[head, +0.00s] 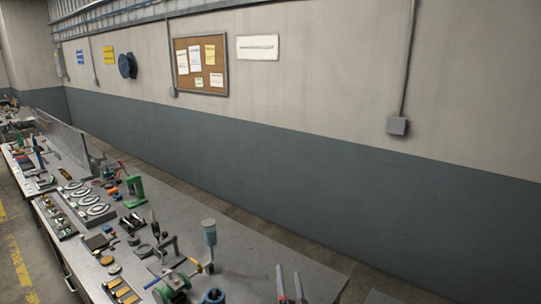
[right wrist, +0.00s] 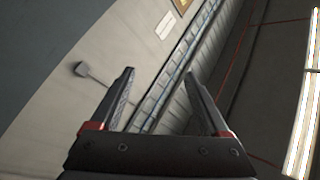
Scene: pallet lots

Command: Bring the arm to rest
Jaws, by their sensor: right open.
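My right gripper (head: 288,272) shows at the bottom of the head view, its two fingers pointing up in front of the grey workbench. In the right wrist view the same gripper (right wrist: 160,73) is open, with a clear gap between its dark fingers and nothing between them. Past the fingers that view shows only the wall and the upper structure of the room. My left gripper is not in view.
A long grey workbench (head: 240,255) runs along the wall, crowded with tools and parts. A green press (head: 134,190) and a blue-grey cylinder on a stand (head: 209,235) rise from it. The bench's right end looks mostly clear. A wall box (head: 397,125) hangs higher up.

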